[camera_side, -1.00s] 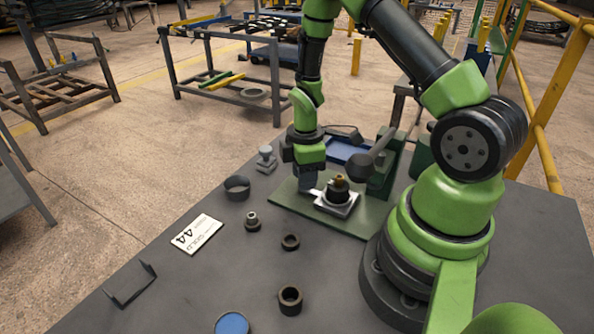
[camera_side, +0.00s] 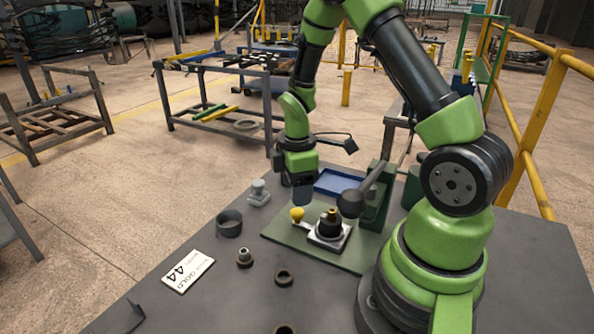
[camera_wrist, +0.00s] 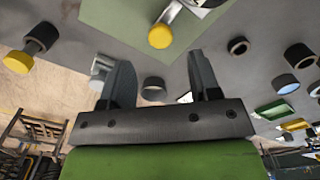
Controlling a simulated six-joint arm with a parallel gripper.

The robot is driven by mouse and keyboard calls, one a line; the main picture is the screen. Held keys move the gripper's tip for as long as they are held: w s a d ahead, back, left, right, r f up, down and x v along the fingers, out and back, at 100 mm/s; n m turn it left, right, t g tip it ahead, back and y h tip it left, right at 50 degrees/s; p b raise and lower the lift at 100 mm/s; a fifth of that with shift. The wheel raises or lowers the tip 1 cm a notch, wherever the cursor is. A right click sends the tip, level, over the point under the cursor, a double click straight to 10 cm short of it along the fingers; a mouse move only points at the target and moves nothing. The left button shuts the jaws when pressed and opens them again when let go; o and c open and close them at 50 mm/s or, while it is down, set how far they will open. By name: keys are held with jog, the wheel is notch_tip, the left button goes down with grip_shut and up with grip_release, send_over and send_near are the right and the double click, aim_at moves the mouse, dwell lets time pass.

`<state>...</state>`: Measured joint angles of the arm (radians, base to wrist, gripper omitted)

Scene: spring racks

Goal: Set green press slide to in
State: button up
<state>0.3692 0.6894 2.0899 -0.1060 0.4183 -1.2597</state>
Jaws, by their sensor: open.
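The green press has a flat green base plate (camera_side: 283,236), a green upright (camera_side: 377,205) and a lever with a dark ball end (camera_side: 352,203). A pale metal slide (camera_side: 326,241) sits on the plate, carrying a dark cup with a brass-coloured top (camera_side: 331,221). A short rod leads from the slide to a yellow knob (camera_side: 297,214) at the plate's left part. The knob (camera_wrist: 160,37) also shows in the wrist view, beyond the fingertips. My gripper (camera_side: 302,198) is above the knob, apart from it. Its two fingers (camera_wrist: 160,65) are open and empty.
A blue tray (camera_side: 338,182) lies behind the press. A grey knobbed piece (camera_side: 258,192), a dark ring (camera_side: 229,224), a small fitting (camera_side: 244,258), another ring (camera_side: 284,278) and a sign (camera_side: 188,271) lie left and in front. Bare table separates them.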

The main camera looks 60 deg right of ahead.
aim_at(297, 211)
jog(key=shift+r, duration=2.2)
jog(key=w+a+g+h, duration=0.3)
jog(key=x, duration=1)
jog(key=shift+s+f, duration=0.1)
jog(key=shift+f, duration=0.15)
